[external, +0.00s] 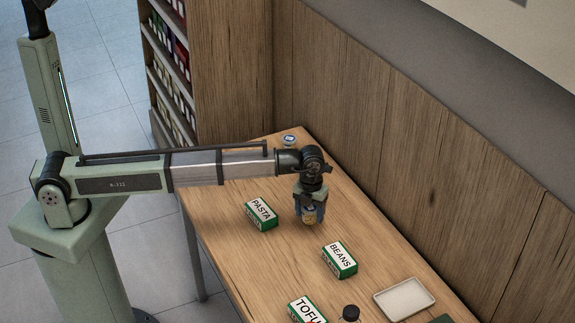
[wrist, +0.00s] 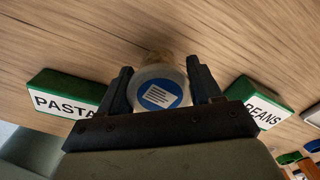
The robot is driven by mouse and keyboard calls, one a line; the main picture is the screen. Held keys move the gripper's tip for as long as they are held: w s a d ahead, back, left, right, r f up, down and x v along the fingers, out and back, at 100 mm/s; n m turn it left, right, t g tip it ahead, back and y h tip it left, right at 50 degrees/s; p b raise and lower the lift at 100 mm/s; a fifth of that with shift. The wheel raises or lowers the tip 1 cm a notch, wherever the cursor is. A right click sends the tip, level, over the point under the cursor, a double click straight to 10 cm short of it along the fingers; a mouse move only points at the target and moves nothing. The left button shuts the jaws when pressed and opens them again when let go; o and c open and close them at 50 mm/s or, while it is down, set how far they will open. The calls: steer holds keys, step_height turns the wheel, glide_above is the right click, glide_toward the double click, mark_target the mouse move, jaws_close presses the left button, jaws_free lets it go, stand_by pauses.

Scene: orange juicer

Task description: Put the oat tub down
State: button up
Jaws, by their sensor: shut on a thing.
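My gripper (external: 309,208) is shut on a small round tub (external: 309,215) over the middle of the wooden table. In the wrist view the tub (wrist: 159,90) shows a pale lid with a blue disc and white lines, held between the two dark fingers (wrist: 160,88). No word for oats can be read on it. I cannot tell whether its base touches the table.
A green and white PASTA box (external: 261,213) lies to the left and a BEANS box (external: 339,260) to the lower right. A TOFU box (external: 307,309), a dark-capped bottle (external: 350,314) and a pale tray (external: 404,299) are nearer. A blue-lidded tub (external: 290,141) stands at the far end.

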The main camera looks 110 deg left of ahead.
step_height(320, 180, up, 6)
steer(key=shift+r, duration=0.2)
steer(key=shift+s+a+r, duration=0.1)
steer(key=shift+a+r, duration=0.1)
steer(key=shift+r, duration=0.1)
steer(key=w+a+n, duration=0.2)
steer(key=a, duration=1.3)
steer(key=shift+f, duration=4.65)
steer(key=o, duration=1.1)
steer(key=shift+f, duration=0.1)
steer(key=shift+c, duration=0.2)
step_height(320, 180, up, 12)
